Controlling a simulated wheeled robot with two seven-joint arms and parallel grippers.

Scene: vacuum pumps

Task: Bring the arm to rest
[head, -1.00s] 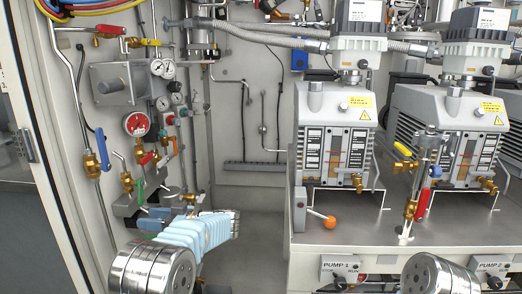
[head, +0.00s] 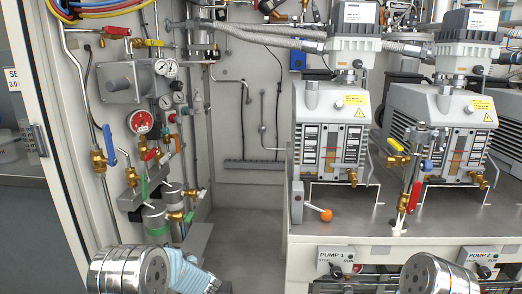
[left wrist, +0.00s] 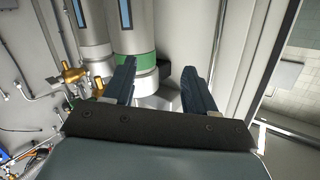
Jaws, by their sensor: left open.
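My left arm (head: 185,272) shows at the bottom left of the head view, with a light blue sleeve beside a round metal joint. Two grey cylinders, one with a green band (left wrist: 135,61), stand beyond the fingers. My right arm (head: 428,274) shows only as a round metal joint at the bottom right. My right gripper is not in view.
Two vacuum pumps (head: 330,130) stand on a grey bench (head: 360,220) at the right. An orange-knobbed lever (head: 326,215) sits at its left front. Open floor (head: 245,225) lies between wall and bench.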

